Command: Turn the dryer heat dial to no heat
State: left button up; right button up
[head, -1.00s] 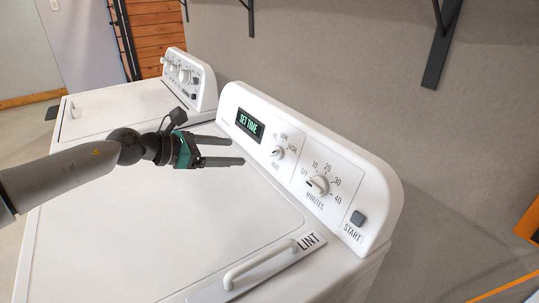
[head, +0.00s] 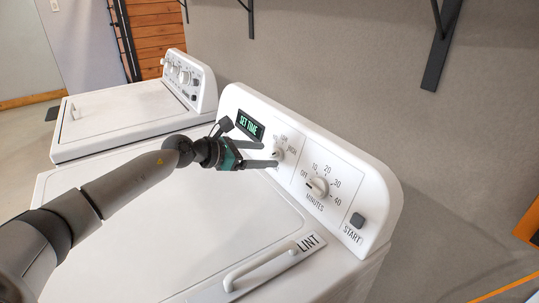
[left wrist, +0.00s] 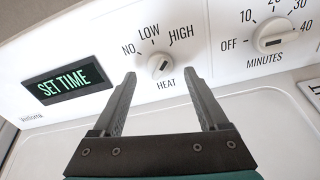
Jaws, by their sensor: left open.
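The dryer (head: 130,215) has a slanted white control panel with a small round white heat dial (head: 277,154). In the left wrist view the heat dial (left wrist: 159,66) sits under the labels NO, LOW and HIGH, with HEAT printed below it. I cannot tell surely which label its mark points to. My left gripper (head: 275,156) is open, its fingers pointing at the panel. In the left wrist view its fingertips (left wrist: 159,76) stand to either side of and just below the dial, with nothing between them. Contact with the dial cannot be told. My right gripper is out of view.
A SET TIME display (head: 249,126) is left of the heat dial. A larger minutes dial (head: 317,188) and a START button (head: 357,220) are to its right. A lint cover with a handle (head: 260,264) lies at the front right. A second white machine (head: 130,115) stands behind.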

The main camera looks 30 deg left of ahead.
aim_at(276, 155)
pick_arm(q)
jog(key=shift+x, duration=1.45)
grip_shut()
